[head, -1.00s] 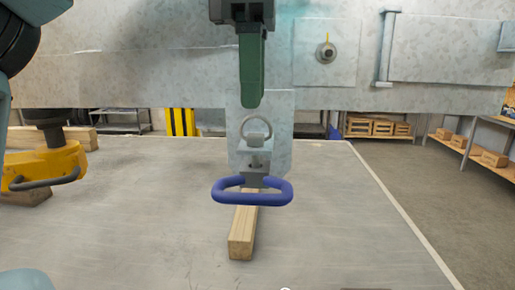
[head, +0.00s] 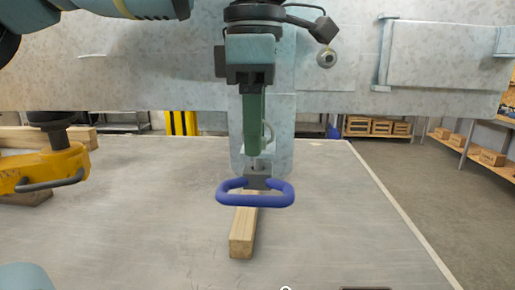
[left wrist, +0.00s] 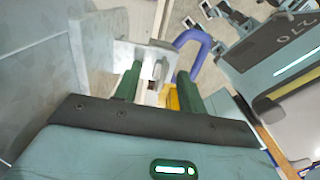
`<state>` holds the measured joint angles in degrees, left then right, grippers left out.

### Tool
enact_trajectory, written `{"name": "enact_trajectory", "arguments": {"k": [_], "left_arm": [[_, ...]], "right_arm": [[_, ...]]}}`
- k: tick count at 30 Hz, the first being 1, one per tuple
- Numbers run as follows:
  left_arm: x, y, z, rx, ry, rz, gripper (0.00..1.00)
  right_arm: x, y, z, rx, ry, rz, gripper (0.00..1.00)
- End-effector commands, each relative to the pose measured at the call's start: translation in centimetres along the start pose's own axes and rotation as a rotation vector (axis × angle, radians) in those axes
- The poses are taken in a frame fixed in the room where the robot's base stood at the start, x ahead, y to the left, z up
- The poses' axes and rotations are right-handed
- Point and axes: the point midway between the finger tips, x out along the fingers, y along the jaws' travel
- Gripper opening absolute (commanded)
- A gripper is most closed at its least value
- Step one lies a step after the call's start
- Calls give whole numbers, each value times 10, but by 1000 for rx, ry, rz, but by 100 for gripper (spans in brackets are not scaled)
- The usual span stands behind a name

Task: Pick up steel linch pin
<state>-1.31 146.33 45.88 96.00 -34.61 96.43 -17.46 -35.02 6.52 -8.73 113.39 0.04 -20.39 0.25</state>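The steel linch pin shows in the head view as a thin ring (head: 269,131), partly hidden behind my left gripper's finger. It sits at the top of a grey coupling with a blue loop handle (head: 255,198), in front of a steel plate (head: 281,153). My left gripper (head: 253,154) comes down from above, its green fingertips level with the ring and close to it. In the left wrist view, the two fingers stand apart, and the pin's metal (left wrist: 158,70) shows between and beyond them. Contact cannot be told. My right gripper is not in view.
The trailer's steel side panel (head: 160,85) spans the back. A wooden block (head: 243,235) lies under the coupling. A yellow clamp-like part (head: 45,168) stands at left on wood.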

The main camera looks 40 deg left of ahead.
Motion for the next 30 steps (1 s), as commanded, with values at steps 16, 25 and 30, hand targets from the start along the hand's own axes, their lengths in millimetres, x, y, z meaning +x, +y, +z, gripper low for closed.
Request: {"name": "enact_trajectory", "arguments": {"k": [16, 25, 30], "left_arm": [[0, 0, 0, 0, -1, 0, 0], [-15, 0, 0, 0, -2, 2, 0], [-36, 0, 0, 1, -4, 3, 0]], "right_arm": [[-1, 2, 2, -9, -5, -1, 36], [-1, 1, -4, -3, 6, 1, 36], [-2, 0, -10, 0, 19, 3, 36]]}}
